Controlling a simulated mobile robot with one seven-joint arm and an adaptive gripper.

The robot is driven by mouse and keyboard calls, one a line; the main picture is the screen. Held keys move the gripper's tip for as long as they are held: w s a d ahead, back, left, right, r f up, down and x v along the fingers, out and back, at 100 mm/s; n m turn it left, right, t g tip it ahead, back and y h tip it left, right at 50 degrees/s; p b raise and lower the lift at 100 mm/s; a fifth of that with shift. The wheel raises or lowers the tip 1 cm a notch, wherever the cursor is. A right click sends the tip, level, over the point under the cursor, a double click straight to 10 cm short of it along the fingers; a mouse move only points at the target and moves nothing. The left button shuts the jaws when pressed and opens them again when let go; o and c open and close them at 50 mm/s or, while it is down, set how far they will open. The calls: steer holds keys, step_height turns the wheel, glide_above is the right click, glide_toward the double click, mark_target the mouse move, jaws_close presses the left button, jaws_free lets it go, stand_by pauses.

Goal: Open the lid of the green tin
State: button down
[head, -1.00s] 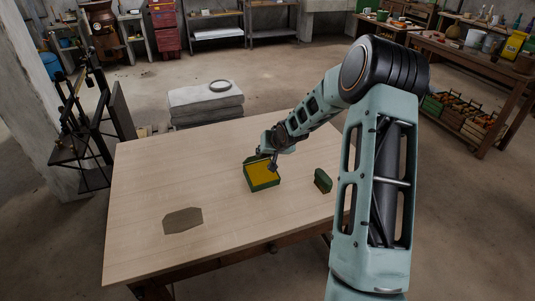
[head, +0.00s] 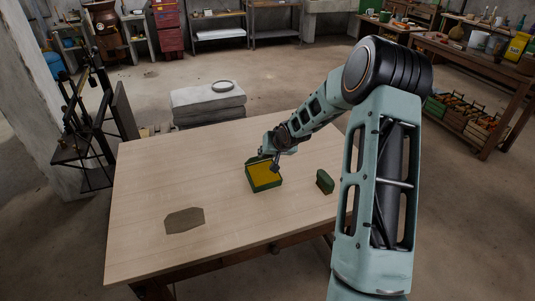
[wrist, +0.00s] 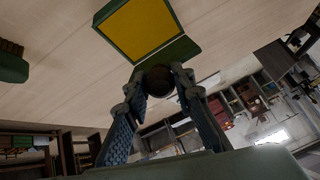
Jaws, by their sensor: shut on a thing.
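The green tin (head: 265,184) stands near the middle of the table, with its yellow inside showing from above. Its green lid (wrist: 178,52) is swung up at the tin's far edge, next to the yellow interior in the wrist view. A dark round knob (wrist: 159,80) sits at the lid, between my fingertips. My gripper (head: 273,165) is shut on this knob, just above the far side of the tin. The lid's exact angle is hard to tell, as my gripper hides part of it in the head view.
A small green object (head: 325,181) stands on the pale wooden table (head: 150,183) right of the tin; it also shows in the wrist view (wrist: 12,65). A flat grey-brown piece (head: 184,220) lies front left. The table between is bare. Stacked slabs (head: 208,105) stand behind the table.

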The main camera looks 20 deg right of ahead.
steer(key=c, duration=1.6)
jaws_free()
steer(key=v, duration=1.2)
